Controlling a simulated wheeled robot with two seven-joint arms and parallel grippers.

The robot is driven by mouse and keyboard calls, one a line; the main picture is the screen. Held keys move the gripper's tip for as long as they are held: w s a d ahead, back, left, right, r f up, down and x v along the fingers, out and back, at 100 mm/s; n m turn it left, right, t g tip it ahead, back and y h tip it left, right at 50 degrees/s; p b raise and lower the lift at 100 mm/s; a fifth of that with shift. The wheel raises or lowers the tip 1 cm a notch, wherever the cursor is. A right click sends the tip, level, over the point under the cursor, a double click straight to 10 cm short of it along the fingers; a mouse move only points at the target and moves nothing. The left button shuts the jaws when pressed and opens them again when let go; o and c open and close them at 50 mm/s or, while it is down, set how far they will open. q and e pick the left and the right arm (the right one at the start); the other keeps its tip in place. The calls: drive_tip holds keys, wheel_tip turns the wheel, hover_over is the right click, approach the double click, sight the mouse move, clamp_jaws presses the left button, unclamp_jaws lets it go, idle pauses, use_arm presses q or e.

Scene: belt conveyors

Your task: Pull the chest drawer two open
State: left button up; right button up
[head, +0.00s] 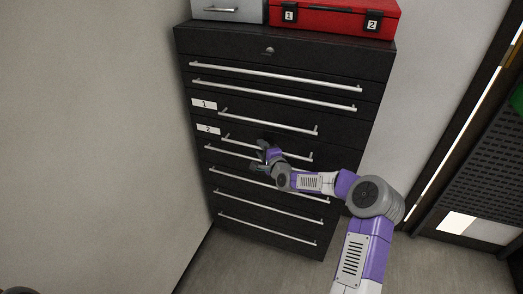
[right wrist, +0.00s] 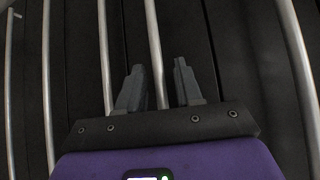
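The black chest of drawers (head: 288,75) stands against the wall. Drawer two carries a white label "2" (head: 207,128) and looks flush with the chest front. Its silver bar handle (head: 238,141) is partly hidden behind my right gripper (head: 264,152). In the right wrist view my right gripper (right wrist: 159,65) has its two dark fingers apart, with a silver bar (right wrist: 153,35) running between them. The bar appears to be drawer two's handle, with gaps beside the fingers. My left gripper is not in view.
Drawer one, labelled "1" (head: 204,104), is just above, and several similar bar handles lie above and below. A red case (head: 335,18) and a grey case (head: 228,10) rest on top. A wall (head: 90,130) stands close on the left. Floor in front is clear.

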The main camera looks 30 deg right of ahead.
drive_tip(key=shift+w, duration=0.25)
clamp_jaws()
drive_tip(key=shift+a, duration=0.1)
